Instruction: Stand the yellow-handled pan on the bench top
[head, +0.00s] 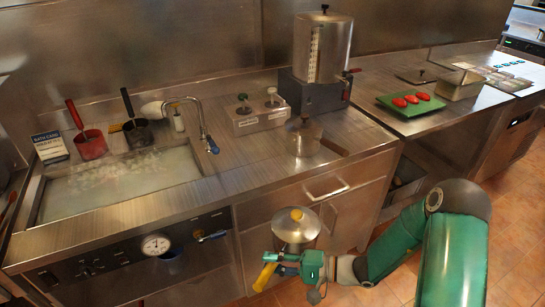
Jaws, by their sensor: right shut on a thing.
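The yellow-handled pan (296,232) is a silver pan with a lid and a yellow knob. It shows in the head view in front of the cabinet doors, below the bench's front edge in the picture. Its yellow handle (265,276) points toward the lower left. My right gripper (282,264), on the green arm, is shut on the pan at its handle side; the fingers partly hide the grip. The bench top (240,178) is steel and lies behind the pan. My left gripper is not in view.
A lidded pan with a dark handle (305,138) stands on the bench right of the tap (205,135). A water bath (110,205) with red and black dippers is at left. A steel urn (322,50) and a bottle rack (258,118) stand behind. Bare bench lies between bath and dark-handled pan.

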